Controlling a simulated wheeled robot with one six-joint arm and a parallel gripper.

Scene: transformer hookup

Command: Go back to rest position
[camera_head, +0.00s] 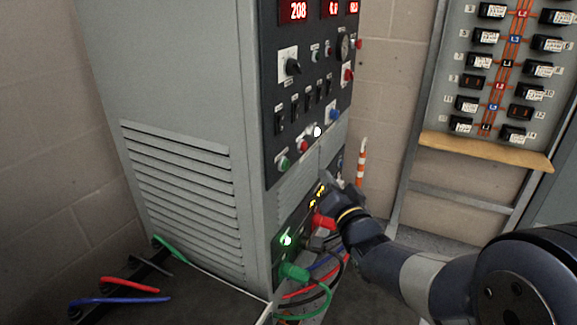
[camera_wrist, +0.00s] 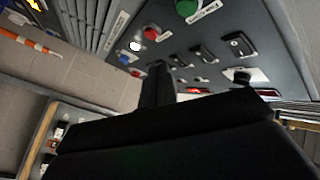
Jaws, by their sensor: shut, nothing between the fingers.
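My gripper (camera_head: 327,184) is at the front of the grey power cabinet (camera_head: 185,130), just below its dark control panel. It also shows in the wrist view (camera_wrist: 157,85), where its fingers are together with nothing between them. The cabinet's panel carries lit red displays (camera_head: 298,11), switches and push buttons. Below my gripper, a green plug (camera_head: 293,272) and a red plug (camera_head: 322,221) sit at the lower front sockets. My forearm partly hides the sockets to the right.
Red, black and green cables hang at the cabinet's lower front. Loose cable ends (camera_head: 120,300) lie at lower left. An orange-and-white striped post (camera_head: 361,165) stands behind the cabinet. A breaker panel (camera_head: 508,70) with a wooden ledge (camera_head: 485,151) is at right.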

